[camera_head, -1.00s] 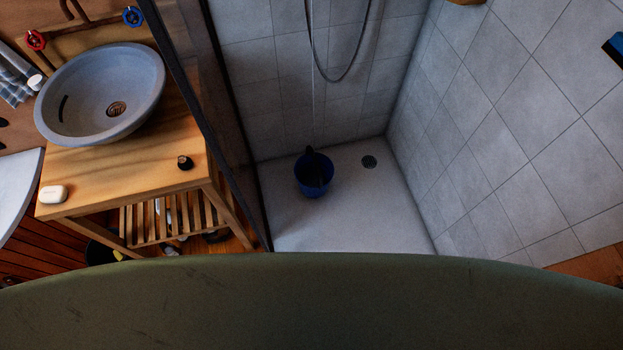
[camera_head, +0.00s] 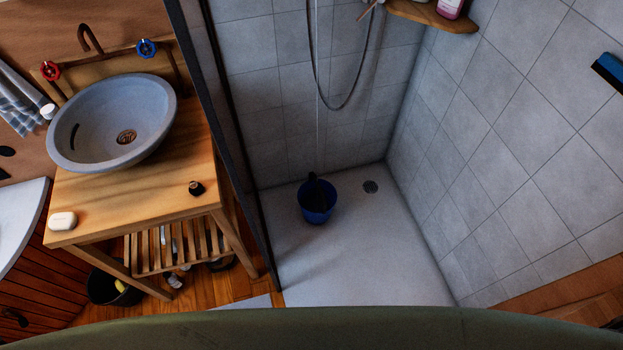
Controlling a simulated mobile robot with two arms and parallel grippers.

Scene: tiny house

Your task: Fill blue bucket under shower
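The blue bucket (camera_head: 318,214) stands upright on the white shower floor (camera_head: 350,265), near the back wall. A dark object (camera_head: 315,188) shows at its mouth; I cannot tell what it is. A thin pale vertical line (camera_head: 318,120) runs down the back wall to the bucket; I cannot tell whether it is water or a rail. The shower hose (camera_head: 345,105) hangs in a loop on the back wall. The shower head is not in view. Neither of my grippers is in view.
A wooden shelf (camera_head: 435,15) and a squeegee (camera_head: 609,71) are on the right wall. The shower floor's front is clear.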

